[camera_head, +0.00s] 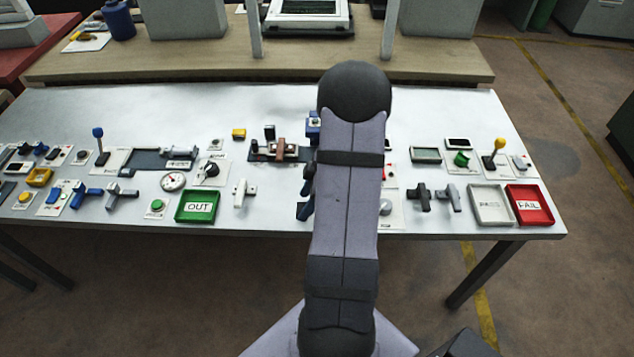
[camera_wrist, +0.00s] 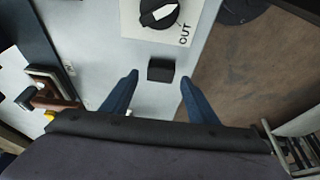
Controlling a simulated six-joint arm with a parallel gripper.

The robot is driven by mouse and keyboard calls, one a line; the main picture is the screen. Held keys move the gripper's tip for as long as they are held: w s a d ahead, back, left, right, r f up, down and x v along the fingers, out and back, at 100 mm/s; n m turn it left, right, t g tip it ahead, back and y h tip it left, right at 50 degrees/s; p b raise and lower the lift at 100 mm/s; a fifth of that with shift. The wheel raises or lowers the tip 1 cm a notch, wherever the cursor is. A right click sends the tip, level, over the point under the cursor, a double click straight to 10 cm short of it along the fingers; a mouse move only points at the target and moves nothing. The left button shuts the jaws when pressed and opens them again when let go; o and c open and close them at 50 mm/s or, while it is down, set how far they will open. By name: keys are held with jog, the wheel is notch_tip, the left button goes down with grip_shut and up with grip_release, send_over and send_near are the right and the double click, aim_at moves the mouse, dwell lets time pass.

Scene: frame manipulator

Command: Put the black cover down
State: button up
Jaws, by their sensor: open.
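A small black block-like piece (camera_wrist: 160,69), which looks like the black cover, shows in the wrist view on the light table surface. My gripper (camera_wrist: 158,77) is open, with one blue finger to each side of it. Gaps show between both fingertips and the piece. I cannot tell whether it is hinged or how far it is tipped. In the head view my arm hides the piece and most of my gripper.
A white plate with a black knob (camera_wrist: 158,14) lies just beyond the piece. A brown block on a dark fixture (camera_wrist: 42,95) stands to the left. In the head view, a green OUT tray (camera_head: 197,206), a pale tray (camera_head: 491,221) and a red FAIL tray (camera_head: 545,217) line the front edge.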

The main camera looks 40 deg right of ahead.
jog(key=b+v, duration=0.2)
jog(key=v, duration=0.8)
jog(key=shift+r, duration=0.25)
jog(key=shift+s, duration=0.1)
jog(key=s+a+f+m+g+h, duration=0.1)
jog(key=s+a+m, duration=0.1)
jog(key=a, duration=0.6)
jog(key=s+a+m+g+h, duration=0.1)
jog(key=s+a+m, duration=0.2)
jog(key=a, duration=0.6)
jog(key=s+a+f+m+g+h, duration=0.1)
jog(key=s+a+m, duration=0.2)
jog(key=a, duration=0.6)
jog(key=shift+f+m, duration=0.3)
jog(key=shift+m, duration=0.2)
notch_tip(320, 180, down, 41)
jog(key=b, duration=4.1)
